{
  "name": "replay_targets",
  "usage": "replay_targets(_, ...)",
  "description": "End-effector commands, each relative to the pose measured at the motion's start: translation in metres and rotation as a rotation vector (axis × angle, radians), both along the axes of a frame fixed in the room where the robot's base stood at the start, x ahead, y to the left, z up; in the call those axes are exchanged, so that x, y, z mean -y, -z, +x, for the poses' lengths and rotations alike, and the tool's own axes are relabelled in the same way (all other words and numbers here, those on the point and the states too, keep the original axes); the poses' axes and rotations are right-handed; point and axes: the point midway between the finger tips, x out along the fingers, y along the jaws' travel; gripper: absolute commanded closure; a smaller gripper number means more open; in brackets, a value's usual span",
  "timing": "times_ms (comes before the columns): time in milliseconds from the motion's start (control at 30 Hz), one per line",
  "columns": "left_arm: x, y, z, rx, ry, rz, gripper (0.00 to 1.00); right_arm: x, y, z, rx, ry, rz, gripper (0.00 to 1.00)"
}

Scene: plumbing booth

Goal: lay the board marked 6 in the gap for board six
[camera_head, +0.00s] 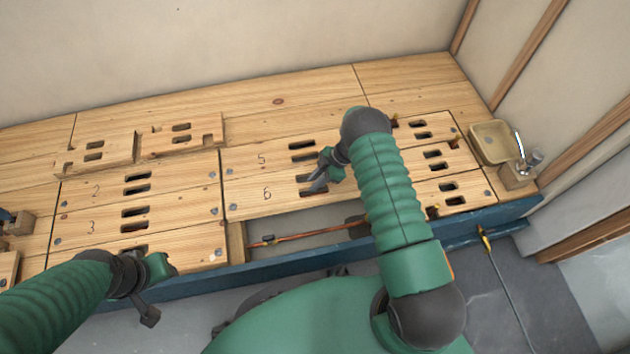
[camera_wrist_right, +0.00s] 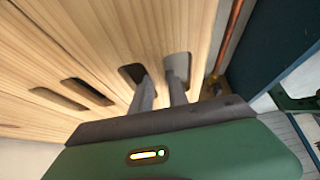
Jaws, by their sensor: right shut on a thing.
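The board marked 6 (camera_head: 250,204) lies in the middle section, beside the board marked 5 (camera_head: 240,163). My right gripper (camera_head: 314,187) is at its slots, pointing down. In the right wrist view its two fingers (camera_wrist_right: 160,88) go into a pair of slots and are shut on the wood between them. An open gap (camera_head: 325,243) lies along the near side of board 6, with a copper pipe inside. My right arm hides the right ends of board 6 and the gap.
Two loose slotted pieces (camera_head: 180,140) lie on the far left boards. A blue beam (camera_head: 260,268) runs along the near edge. A tan tray (camera_head: 492,142) and a wooden block (camera_head: 517,177) stand at the right end. The wall is behind.

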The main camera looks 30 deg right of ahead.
Motion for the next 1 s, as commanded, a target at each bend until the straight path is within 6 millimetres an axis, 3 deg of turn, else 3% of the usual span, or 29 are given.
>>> replay_targets(67, 0.0, 0.001, 0.0, 0.0, 0.0, 0.0, 0.64, 0.0, 0.001, 0.001, 0.002, 0.0, 0.001, 1.0)
replay_targets(100, 0.0, 0.001, 0.0, 0.0, 0.0, 0.0, 0.64, 0.0, 0.001, 0.001, 0.002, -0.001, 0.001, 0.79)
replay_targets(300, 0.0, 0.001, 0.0, 0.0, 0.0, 0.0, 0.64, 0.0, 0.001, 0.001, 0.001, -0.001, 0.001, 0.55)
replay_targets(667, 0.0, -0.005, 0.0, 0.0, 0.0, 0.0, 0.64, 0.003, -0.005, -0.001, -0.001, 0.001, -0.001, 0.55)
replay_targets(767, 0.0, -0.017, 0.0, 0.0, 0.0, 0.0, 0.64, 0.013, -0.022, -0.003, 0.0, 0.001, -0.003, 0.55)
replay_targets(1000, 0.0, -0.056, 0.0, 0.0, 0.0, 0.0, 0.64, 0.049, -0.084, -0.012, -0.001, 0.002, -0.002, 0.55)
